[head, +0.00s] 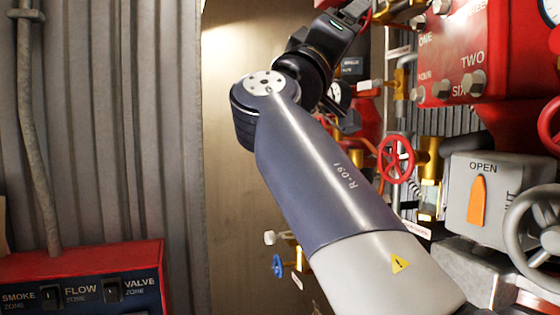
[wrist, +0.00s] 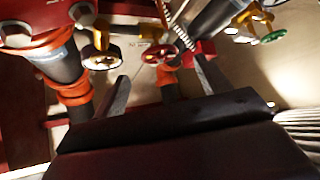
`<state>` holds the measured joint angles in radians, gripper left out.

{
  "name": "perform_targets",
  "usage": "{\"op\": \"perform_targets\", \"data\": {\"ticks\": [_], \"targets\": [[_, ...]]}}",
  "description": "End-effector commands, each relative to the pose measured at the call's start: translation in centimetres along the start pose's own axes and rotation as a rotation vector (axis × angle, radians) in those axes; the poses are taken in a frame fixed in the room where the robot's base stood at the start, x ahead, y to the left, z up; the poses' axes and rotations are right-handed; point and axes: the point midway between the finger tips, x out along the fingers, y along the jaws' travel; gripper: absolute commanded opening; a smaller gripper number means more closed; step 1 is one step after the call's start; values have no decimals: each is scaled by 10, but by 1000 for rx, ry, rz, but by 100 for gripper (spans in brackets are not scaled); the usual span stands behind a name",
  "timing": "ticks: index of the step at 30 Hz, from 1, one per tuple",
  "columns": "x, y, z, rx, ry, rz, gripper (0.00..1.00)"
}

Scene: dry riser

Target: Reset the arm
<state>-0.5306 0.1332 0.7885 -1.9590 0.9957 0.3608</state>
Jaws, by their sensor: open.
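My arm rises across the middle of the head view, bent at the elbow, with its wrist near the top edge. My gripper (wrist: 162,85) shows in the wrist view as two grey fingers spread wide apart. Nothing is held between them. Beyond the fingers are pipes and a small red handwheel (wrist: 159,54). In the head view the gripper end is at the top edge and is partly cut off, so its fingers are not clear there.
A red valve box (head: 470,50), a red handwheel (head: 396,158) and a grey box with an orange lever (head: 477,202) crowd the right. A red switch panel (head: 85,262) stands lower left before corrugated wall (head: 130,120). A blue handwheel (head: 278,265) is low beside my arm.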

Motion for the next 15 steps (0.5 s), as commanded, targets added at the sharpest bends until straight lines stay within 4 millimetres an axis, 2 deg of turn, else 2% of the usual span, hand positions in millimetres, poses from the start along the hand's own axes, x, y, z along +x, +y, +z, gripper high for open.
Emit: {"op": "perform_targets", "data": {"ticks": [1,9,12,15], "targets": [[14,4,-2,-4,-3,4,72],[62,3,-2,-3,-3,3,72],[76,3,-2,-3,-2,2,72],[73,-2,1,28,-1,28,72]]}}
